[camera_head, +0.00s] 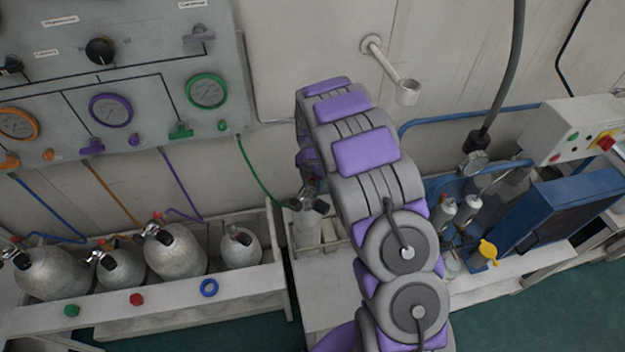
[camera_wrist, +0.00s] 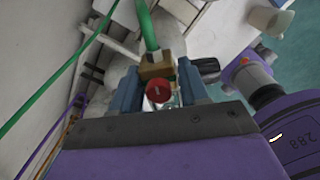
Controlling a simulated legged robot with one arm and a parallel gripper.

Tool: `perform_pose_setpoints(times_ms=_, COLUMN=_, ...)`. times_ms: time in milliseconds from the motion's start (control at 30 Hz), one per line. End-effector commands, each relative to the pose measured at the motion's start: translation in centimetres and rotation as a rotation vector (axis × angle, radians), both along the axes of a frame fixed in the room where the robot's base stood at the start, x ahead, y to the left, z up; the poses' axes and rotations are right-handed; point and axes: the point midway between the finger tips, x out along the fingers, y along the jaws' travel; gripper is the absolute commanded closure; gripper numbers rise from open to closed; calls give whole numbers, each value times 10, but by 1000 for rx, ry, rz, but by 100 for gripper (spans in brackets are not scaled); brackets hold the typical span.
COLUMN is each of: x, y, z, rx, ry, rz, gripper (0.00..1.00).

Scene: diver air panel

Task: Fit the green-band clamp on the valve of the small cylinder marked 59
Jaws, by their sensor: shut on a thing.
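My gripper (camera_wrist: 158,80) is shut on the clamp, a brass block (camera_wrist: 154,69) with a red knob (camera_wrist: 158,91) facing the wrist camera. A green hose (camera_wrist: 148,25) leads away from it. A black valve knob (camera_wrist: 208,66) shows just beside the right finger. In the head view, my gripper (camera_head: 311,180) is partly hidden by my arm, just above a small pale cylinder (camera_head: 307,232) with a dark valve top (camera_head: 296,204). The clamp is close to this valve; I cannot tell whether it is seated around it. No number is readable on the cylinder.
A white rack (camera_head: 190,288) at left holds several grey cylinders, including a small one (camera_head: 240,248). The gauge panel (camera_head: 140,60) hangs above, with the green hose (camera_head: 258,180) running down. Blue equipment (camera_head: 560,215) stands at right. A wall bracket (camera_head: 405,92) juts out near my arm.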

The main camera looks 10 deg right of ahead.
Motion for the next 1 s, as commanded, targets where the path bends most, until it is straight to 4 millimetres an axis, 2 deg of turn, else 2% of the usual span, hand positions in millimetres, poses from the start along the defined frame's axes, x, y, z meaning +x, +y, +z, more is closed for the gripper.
perform_pose_setpoints(times_ms=367, x=0, y=0, z=0, rx=0, ry=0, rz=0, gripper=100)
perform_pose_setpoints(times_ms=1000, x=0, y=1, z=-13, rx=-1, ry=1, rz=1, gripper=100)
